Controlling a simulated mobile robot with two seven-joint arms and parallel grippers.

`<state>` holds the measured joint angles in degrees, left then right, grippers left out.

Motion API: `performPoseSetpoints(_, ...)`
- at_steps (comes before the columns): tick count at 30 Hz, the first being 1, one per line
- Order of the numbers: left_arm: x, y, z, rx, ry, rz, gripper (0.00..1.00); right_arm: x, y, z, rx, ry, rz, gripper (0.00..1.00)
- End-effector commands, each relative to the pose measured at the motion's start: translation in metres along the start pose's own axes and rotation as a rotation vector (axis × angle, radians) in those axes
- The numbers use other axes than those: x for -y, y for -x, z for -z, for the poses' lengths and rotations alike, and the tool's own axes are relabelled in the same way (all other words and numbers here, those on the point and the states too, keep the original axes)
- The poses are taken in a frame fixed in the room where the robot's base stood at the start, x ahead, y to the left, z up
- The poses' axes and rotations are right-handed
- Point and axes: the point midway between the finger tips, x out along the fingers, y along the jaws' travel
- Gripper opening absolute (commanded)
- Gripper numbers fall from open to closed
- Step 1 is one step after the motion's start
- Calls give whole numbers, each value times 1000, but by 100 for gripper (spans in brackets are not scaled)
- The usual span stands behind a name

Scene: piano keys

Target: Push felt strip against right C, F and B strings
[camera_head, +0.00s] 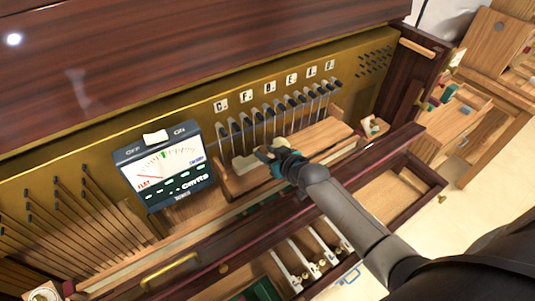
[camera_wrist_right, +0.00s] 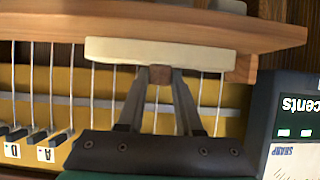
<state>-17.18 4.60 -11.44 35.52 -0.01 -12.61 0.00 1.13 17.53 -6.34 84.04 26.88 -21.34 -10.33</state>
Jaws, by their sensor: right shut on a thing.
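The cream felt strip (camera_wrist_right: 120,49) lies across several strings in the right wrist view, beside the wooden rail; whether it presses on them I cannot tell. A small brown wooden grip (camera_wrist_right: 160,75) sits at its middle. My right gripper (camera_head: 266,154) is shut on this grip, its two fingers converging on it in the right wrist view. In the head view part of the felt strip (camera_head: 243,164) shows left of the gripper, at the lower left end of the strings (camera_head: 262,130). Letter labels (camera_head: 267,88) stand above the strings. My left gripper is not in view.
A tuner meter (camera_head: 165,166) stands just left of the strings; its edge also shows in the right wrist view (camera_wrist_right: 292,125). A wooden rail (camera_head: 325,136) runs below the strings. An open drawer (camera_head: 395,200) lies under my right arm. Wooden furniture (camera_head: 470,125) stands at right.

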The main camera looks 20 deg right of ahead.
Motion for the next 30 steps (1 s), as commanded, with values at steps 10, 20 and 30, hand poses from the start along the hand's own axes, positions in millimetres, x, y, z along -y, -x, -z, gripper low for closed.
performPoseSetpoints(10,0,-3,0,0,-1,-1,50,0,-7,4,-1,0,0,0)
performPoseSetpoints(20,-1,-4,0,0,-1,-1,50,0,-8,4,0,0,0,57)
performPoseSetpoints(30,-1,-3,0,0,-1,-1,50,0,-8,4,1,0,0,69)
